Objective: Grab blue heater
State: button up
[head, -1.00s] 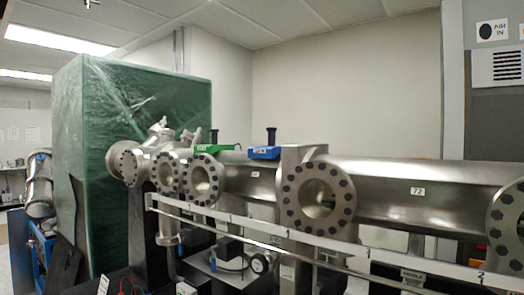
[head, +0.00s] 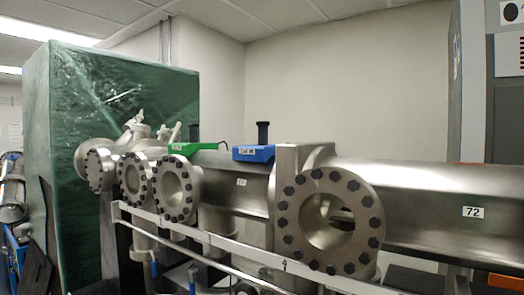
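The blue heater (head: 254,153) is a small blue block with a black upright knob or handle (head: 263,133). It sits on top of the steel vacuum pipe (head: 235,180), just left of the raised square flange block, near the middle of the head view. A similar green device (head: 190,149), also with a black upright post, sits on the pipe to its left. My gripper is not in view.
Large bolted round flanges (head: 328,221) stick out toward me along the pipe. A pale rail (head: 230,245) runs in front below. A green wrapped box (head: 110,130) stands at left, a grey cabinet (head: 505,110) at right. The space above the pipe is clear.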

aim_at(261, 152)
jog(key=z, duration=0.05)
jog(key=k, duration=0.65)
jog(key=u, duration=0.5)
jog(key=i, duration=0.7)
jog(key=u, duration=0.55)
jog(key=i, duration=1.15)
jog(key=z, duration=0.5)
